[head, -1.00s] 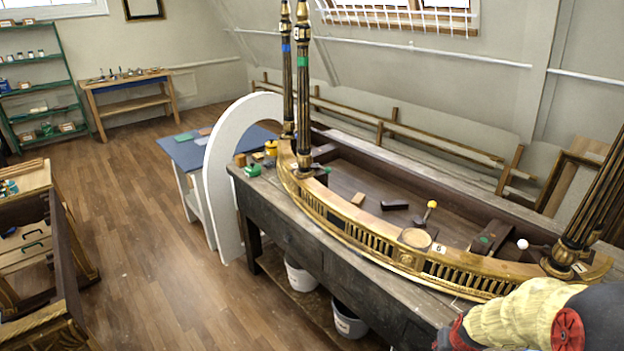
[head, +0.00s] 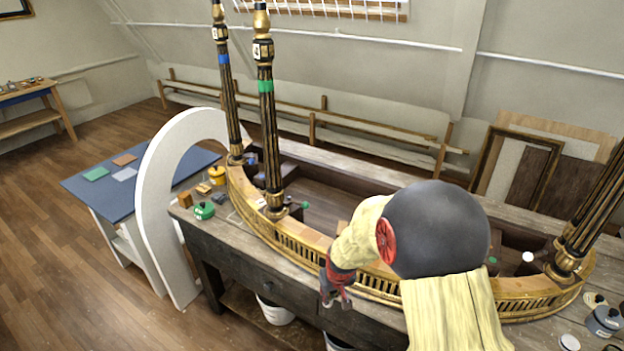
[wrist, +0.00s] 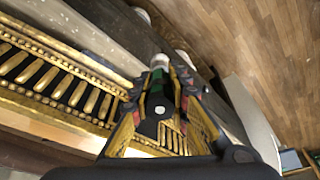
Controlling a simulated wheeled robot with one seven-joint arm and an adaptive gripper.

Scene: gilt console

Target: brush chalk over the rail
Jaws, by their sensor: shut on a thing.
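The gilt rail (head: 297,248), with its pierced front of upright slats, curves along the front of the workbench. In the wrist view the rail (wrist: 60,88) fills the left side, close to my gripper (wrist: 162,100). My gripper (head: 337,292) is in front of the rail, low by the bench's front edge. It is shut on a slim tool, apparently a brush (wrist: 159,66), with a pale end and a green patch. The tool is not clear in the head view. I cannot tell whether it touches the rail. No chalk can be made out; my arm covers part of the rail and bench top.
Tall dark and gilt columns (head: 268,120) rise from the rail at left and right. A white arch (head: 155,200) stands at the bench's left end. A green pot (head: 204,211) and yellow pot (head: 217,176) sit there. Jars (head: 604,320) stand at the right.

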